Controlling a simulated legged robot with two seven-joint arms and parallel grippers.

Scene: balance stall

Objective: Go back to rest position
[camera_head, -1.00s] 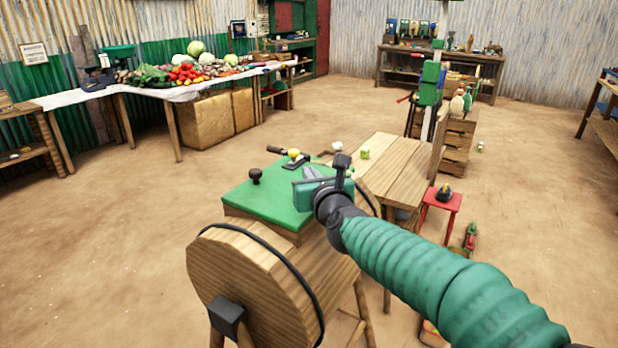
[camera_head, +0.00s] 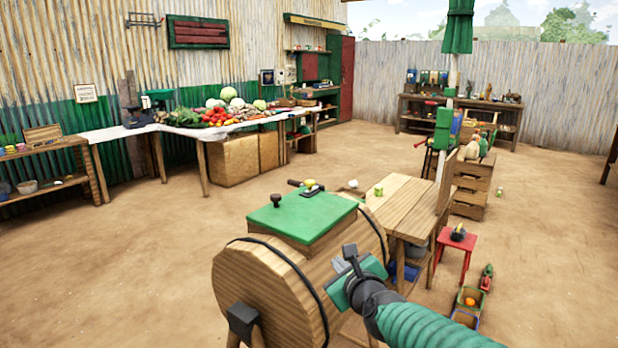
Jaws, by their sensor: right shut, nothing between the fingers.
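My right gripper (camera_head: 343,267) shows at the bottom centre, at the end of a green ribbed arm. It is shut and empty, in front of the right side of a wooden drum (camera_head: 265,290), lower than the drum's top; whether it touches the drum I cannot tell. The drum lies on its side on wooden legs and has a green lid (camera_head: 300,216) with a black knob (camera_head: 276,200). My left gripper is not in view.
A wooden bench (camera_head: 400,200) stands right behind the drum. A vegetable table (camera_head: 180,127) stands along the back left wall. The dirt floor at left is clear.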

